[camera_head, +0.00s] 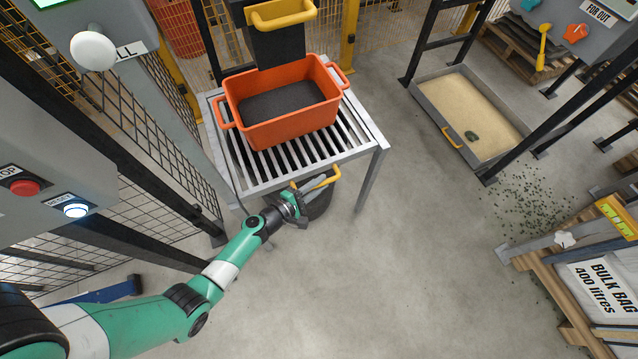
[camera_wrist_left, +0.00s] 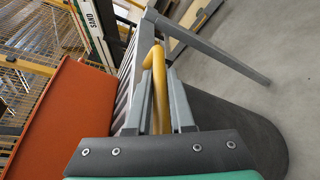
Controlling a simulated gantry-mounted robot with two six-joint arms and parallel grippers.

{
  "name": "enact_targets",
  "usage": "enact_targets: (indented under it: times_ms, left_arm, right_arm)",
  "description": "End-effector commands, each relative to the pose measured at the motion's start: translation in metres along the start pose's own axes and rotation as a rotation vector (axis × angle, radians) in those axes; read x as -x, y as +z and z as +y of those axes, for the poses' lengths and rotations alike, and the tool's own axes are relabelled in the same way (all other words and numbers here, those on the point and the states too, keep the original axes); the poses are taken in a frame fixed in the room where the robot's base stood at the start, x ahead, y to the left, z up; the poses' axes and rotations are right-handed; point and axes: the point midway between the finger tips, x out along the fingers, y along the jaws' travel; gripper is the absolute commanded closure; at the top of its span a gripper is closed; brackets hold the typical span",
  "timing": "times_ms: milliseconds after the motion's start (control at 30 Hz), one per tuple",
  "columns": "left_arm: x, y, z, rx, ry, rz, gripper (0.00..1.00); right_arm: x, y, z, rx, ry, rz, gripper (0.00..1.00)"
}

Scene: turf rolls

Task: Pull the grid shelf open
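The grid shelf (camera_head: 352,140) is a light grey slatted frame on legs, with an orange crate standing on it. A yellow handle (camera_head: 328,177) sits at its front edge. My left gripper (camera_head: 306,189) is at this handle. In the left wrist view the handle (camera_wrist_left: 158,85) runs between the two grey fingers of the gripper (camera_wrist_left: 161,80) and fills the gap at their tips, so it looks shut on the handle. The left end of the handle is partly hidden by the gripper in the head view. My right gripper is in neither view.
The orange crate (camera_head: 262,129) holds dark material. A sand tray (camera_head: 428,93) lies at the right, a pallet with a bulk bag sign (camera_head: 600,285) at lower right. The floor in front is clear.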

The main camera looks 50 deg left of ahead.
Motion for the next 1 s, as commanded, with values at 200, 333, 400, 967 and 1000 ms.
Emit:
enact_targets:
  times_ms: [200, 333, 400, 967, 1000]
  left_arm:
    - [0.0002, 0.0, 0.0, 0.0, 0.0, 0.0, 1.0]
    - [0.0002, 0.0, 0.0, 0.0, 0.0, 0.0, 1.0]
    - [0.0002, 0.0, 0.0, 0.0, 0.0, 0.0, 1.0]
    - [0.0002, 0.0001, 0.0, 0.0, 0.0, 0.0, 1.0]
    - [0.0002, 0.0001, 0.0, 0.0, 0.0, -0.001, 1.0]
  right_arm:
    - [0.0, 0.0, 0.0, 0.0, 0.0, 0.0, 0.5]
    - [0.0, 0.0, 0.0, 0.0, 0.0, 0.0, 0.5]
    - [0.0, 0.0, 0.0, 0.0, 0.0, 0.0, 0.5]
    - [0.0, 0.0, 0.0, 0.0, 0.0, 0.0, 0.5]
    - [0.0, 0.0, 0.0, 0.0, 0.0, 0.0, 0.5]
